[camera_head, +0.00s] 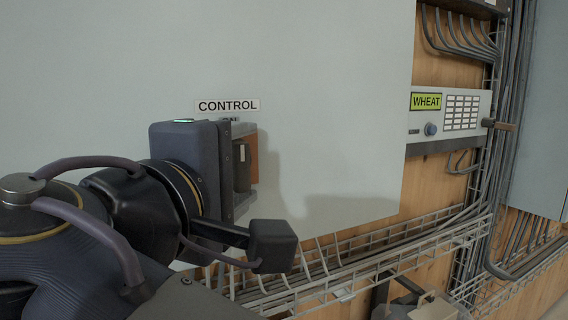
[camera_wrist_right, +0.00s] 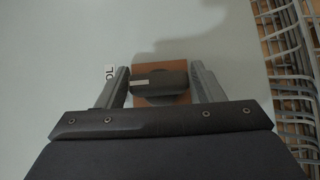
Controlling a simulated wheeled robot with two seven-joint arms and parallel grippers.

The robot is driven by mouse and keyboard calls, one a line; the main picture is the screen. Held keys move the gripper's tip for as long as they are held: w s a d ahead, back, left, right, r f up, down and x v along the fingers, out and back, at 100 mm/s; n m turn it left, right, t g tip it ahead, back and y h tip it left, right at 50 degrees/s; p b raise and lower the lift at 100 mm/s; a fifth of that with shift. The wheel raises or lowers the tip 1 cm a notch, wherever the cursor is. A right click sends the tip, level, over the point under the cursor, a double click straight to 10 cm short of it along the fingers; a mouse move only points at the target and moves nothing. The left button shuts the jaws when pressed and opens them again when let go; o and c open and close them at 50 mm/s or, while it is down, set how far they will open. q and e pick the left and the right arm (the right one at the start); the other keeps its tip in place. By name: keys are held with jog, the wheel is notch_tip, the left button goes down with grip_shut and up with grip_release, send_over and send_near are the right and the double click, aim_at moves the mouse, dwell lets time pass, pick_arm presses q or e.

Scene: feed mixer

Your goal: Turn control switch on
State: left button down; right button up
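The control switch is a dark handle (camera_head: 242,168) with a pale mark on an orange-brown plate (camera_head: 254,150), under the CONTROL label (camera_head: 228,106) on a grey cabinet. In the right wrist view, the dark handle (camera_wrist_right: 160,82) lies crosswise over the brown plate (camera_wrist_right: 160,69). My right gripper (camera_head: 243,165) is at the switch, one finger above and one below the handle. In the right wrist view, the open fingers (camera_wrist_right: 160,70) stand either side of the handle, with small gaps. My gripper's body hides part of the switch. My left gripper is not in view.
A WHEAT panel (camera_head: 448,120) with a blue knob (camera_head: 430,129) is on the wooden wall to the right. A wire cable tray (camera_head: 350,262) runs below the cabinet (camera_head: 330,90). Bundled cables run up the right side. The cabinet face right of the switch is bare.

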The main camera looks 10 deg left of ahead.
jog(key=shift+o, duration=1)
jog(key=s+a+b, duration=0.1)
jog(key=s, duration=0.6)
jog(key=shift+s+a, duration=0.25)
jog(key=shift+s, duration=0.1)
